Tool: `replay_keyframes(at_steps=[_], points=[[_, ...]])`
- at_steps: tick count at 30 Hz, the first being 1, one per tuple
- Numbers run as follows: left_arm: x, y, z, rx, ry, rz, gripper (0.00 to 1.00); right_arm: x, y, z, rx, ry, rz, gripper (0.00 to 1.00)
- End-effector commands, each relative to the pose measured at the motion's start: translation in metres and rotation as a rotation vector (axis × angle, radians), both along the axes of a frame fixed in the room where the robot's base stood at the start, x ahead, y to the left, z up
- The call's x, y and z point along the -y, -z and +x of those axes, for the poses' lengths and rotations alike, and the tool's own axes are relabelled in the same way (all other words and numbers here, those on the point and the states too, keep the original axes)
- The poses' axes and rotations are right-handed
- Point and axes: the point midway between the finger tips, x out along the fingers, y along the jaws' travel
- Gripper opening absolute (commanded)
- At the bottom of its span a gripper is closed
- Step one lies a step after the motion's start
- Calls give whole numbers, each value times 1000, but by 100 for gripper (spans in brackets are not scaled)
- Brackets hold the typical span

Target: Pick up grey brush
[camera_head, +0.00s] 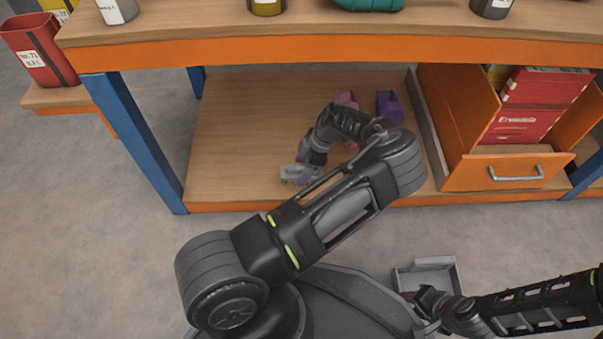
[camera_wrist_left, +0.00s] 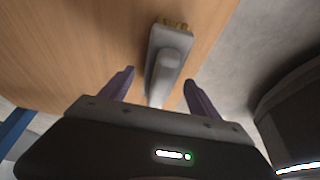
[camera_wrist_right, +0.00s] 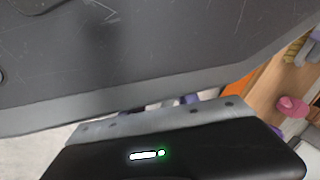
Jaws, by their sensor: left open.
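The grey brush (camera_head: 291,172) lies on the low wooden shelf near its front edge. In the left wrist view the brush (camera_wrist_left: 165,60) shows its grey body and yellowish bristles at the far end. My left gripper (camera_head: 305,176) is at the brush, open. In the left wrist view, its purple fingers (camera_wrist_left: 159,80) stand apart, one on each side of the brush handle, with gaps visible. My right gripper (camera_head: 425,305) is low on the right, beside a grey tray-like piece (camera_head: 428,277). Its fingers are mostly hidden behind a grey panel (camera_wrist_right: 130,60) in the right wrist view.
The orange-edged bench top (camera_head: 330,50) overhangs the shelf (camera_head: 235,130). A pink item (camera_head: 346,98) and a purple bin (camera_head: 389,107) stand farther back. An orange drawer (camera_head: 515,170) with red boxes is on the right, a blue leg (camera_head: 135,135) on the left. The shelf's left part is clear.

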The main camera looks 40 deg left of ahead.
Motion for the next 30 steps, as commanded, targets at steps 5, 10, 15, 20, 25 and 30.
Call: replay_keyframes(at_steps=[5, 10, 15, 20, 25, 30], points=[[0, 3, 0, 0, 0, 0, 71, 0, 3, 0, 0, 0, 0, 36], [0, 4, 0, 1, -1, 1, 71, 0, 4, 0, 0, 0, 0, 36], [0, 4, 0, 0, 0, 0, 71, 0, 4, 0, 0, 0, 0, 36], [0, 4, 0, 0, 0, 0, 64, 0, 4, 0, 0, 0, 0, 36], [0, 4, 0, 0, 0, 0, 50, 0, 4, 0, 0, 0, 0, 36], [0, 4, 0, 0, 0, 0, 37, 0, 4, 0, 0, 0, 0, 36]])
